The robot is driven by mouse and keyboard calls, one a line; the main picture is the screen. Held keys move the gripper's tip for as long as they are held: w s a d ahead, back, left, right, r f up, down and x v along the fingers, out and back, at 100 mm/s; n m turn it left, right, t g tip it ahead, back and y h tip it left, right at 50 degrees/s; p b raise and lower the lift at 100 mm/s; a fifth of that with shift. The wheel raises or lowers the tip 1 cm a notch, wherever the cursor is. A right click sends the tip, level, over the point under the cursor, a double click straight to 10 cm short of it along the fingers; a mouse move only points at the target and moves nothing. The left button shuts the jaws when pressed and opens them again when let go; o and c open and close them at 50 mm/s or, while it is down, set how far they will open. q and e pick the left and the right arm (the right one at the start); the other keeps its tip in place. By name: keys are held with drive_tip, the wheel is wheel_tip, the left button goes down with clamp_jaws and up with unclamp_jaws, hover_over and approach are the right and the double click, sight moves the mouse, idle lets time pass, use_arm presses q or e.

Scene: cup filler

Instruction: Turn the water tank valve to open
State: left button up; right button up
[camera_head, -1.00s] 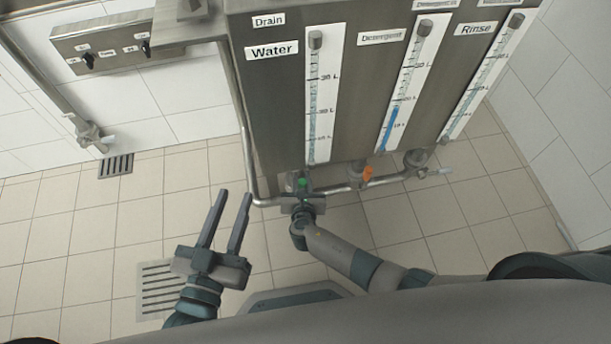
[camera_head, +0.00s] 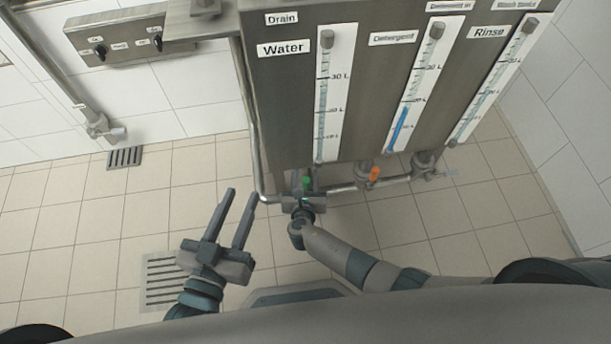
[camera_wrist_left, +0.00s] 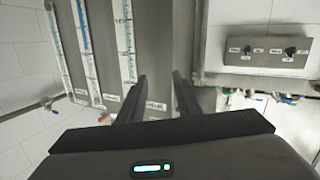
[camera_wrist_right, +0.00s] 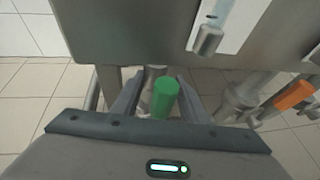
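The water tank's valve has a green handle (camera_wrist_right: 165,97), under the tank section labelled Water (camera_head: 283,48). In the head view the green handle (camera_head: 307,181) shows just above my right gripper (camera_head: 304,192). In the right wrist view my right gripper (camera_wrist_right: 155,95) is open, with one finger on each side of the green handle. A gap shows at the left finger; contact at the right finger is unclear. The valve body is partly hidden by the gripper. My left gripper (camera_head: 238,215) is open and empty, over the floor left of the tank.
An orange valve handle (camera_head: 374,173) sits right of the green one, under the Detergent section. A pipe (camera_head: 343,188) runs along below the tank. A switch panel (camera_head: 120,40) is on the wall at left. Floor drains (camera_head: 160,280) lie in the open tiled floor.

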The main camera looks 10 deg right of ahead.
sight(305, 187)
use_arm(q)
drive_tip(key=shift+f, duration=0.1)
use_arm(e)
drive_tip(key=shift+s+r, duration=0.1)
drive_tip(key=shift+s, duration=0.05)
